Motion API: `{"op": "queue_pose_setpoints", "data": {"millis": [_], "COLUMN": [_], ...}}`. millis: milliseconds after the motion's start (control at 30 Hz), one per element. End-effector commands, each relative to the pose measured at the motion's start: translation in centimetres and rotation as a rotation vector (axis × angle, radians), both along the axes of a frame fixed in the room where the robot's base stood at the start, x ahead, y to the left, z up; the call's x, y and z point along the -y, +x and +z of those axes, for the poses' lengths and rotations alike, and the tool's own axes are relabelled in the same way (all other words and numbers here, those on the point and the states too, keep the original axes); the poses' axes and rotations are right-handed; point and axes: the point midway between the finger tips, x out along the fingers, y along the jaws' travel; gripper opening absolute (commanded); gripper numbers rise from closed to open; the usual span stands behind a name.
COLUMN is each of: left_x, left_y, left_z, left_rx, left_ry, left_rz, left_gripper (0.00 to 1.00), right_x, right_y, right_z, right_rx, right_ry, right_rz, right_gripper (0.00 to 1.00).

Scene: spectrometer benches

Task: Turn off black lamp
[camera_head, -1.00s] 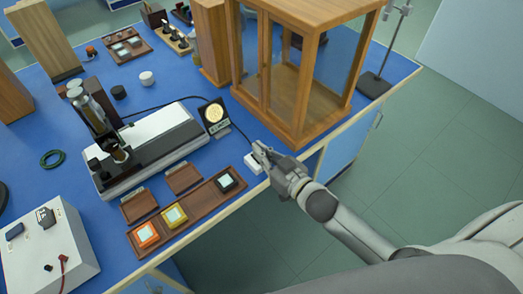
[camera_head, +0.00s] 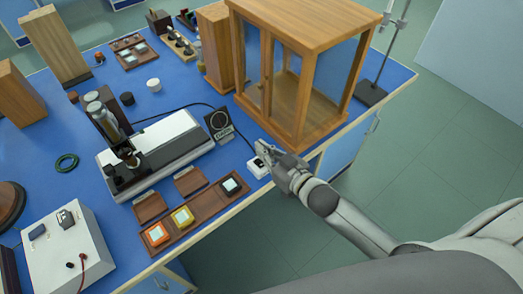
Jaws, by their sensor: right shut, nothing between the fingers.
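The black lamp (camera_head: 219,126) stands on the blue bench beside the spectrometer (camera_head: 160,145), and its round face is dark. A small white switch box (camera_head: 256,168) sits near the bench's front edge, with a cord running towards it. My right gripper (camera_head: 262,150) is shut and empty just above and beside the box. Its fingertips hide part of the box, and I cannot tell whether they touch it. My left gripper is out of view.
A wooden glass-sided case (camera_head: 318,18) stands close behind my right gripper. A wooden tray (camera_head: 207,210) with orange, yellow and black-framed pieces lies to the left. A white box (camera_head: 68,255) stands at lower left.

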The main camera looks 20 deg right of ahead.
Motion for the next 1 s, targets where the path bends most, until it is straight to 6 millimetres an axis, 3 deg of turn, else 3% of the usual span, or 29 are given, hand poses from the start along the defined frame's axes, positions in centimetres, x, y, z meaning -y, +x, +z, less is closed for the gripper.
{"op": "queue_pose_setpoints", "data": {"millis": [200, 500, 1000], "left_x": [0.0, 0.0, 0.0], "left_y": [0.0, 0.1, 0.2], "left_z": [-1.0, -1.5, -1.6], "left_rx": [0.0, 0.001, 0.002], "left_ry": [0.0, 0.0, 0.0], "left_rz": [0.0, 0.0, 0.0], "left_gripper": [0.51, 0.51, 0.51], "right_x": [1.2, 2.4, 2.8], "right_y": [-3.6, -6.9, -7.7], "right_z": [0.8, 2.2, 2.7], "right_rx": [-0.006, -0.005, -0.004], "right_ry": [-0.001, 0.0, 0.0], "right_rz": [0.001, 0.0, 0.0], "right_gripper": [0.0, 0.0, 0.0]}}
